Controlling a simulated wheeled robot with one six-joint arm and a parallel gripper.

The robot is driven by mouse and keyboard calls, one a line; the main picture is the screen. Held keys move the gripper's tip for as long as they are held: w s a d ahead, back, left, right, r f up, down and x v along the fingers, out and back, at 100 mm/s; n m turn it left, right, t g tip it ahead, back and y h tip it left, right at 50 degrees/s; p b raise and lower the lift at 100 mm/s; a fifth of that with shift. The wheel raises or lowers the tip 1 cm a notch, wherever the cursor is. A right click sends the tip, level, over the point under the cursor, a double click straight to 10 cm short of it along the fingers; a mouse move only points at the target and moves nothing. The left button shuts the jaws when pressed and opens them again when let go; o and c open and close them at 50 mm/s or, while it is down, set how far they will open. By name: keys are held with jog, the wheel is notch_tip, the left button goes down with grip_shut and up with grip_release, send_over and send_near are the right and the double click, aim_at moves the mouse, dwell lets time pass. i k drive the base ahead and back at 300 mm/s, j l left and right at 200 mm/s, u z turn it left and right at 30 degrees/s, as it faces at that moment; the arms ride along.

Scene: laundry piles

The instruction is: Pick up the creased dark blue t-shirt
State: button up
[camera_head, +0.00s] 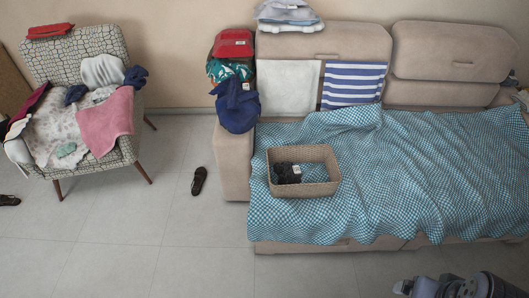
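A crumpled dark blue cloth (237,105) hangs over the front of the sofa's left arm, below a folded red garment (233,43) and a green-and-white patterned one (230,70). It looks like the creased dark blue t-shirt, but its shape is bunched up. Smaller dark blue pieces lie on the armchair, one on its right arm (136,77) and one on the seat pile (75,94). My gripper (404,287) shows at the bottom right edge, in front of the sofa and far from these cloths. Its fingers are too small to read.
A beige sofa (232,160) bears a teal checked blanket (420,170) and a wicker basket (305,190) with dark items inside. The armchair (82,50) holds more clothes. A dark shoe (199,181) lies on the floor between them. The front floor is mostly clear.

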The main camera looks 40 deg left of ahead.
aim_at(74, 91)
jog(key=u, duration=2.6)
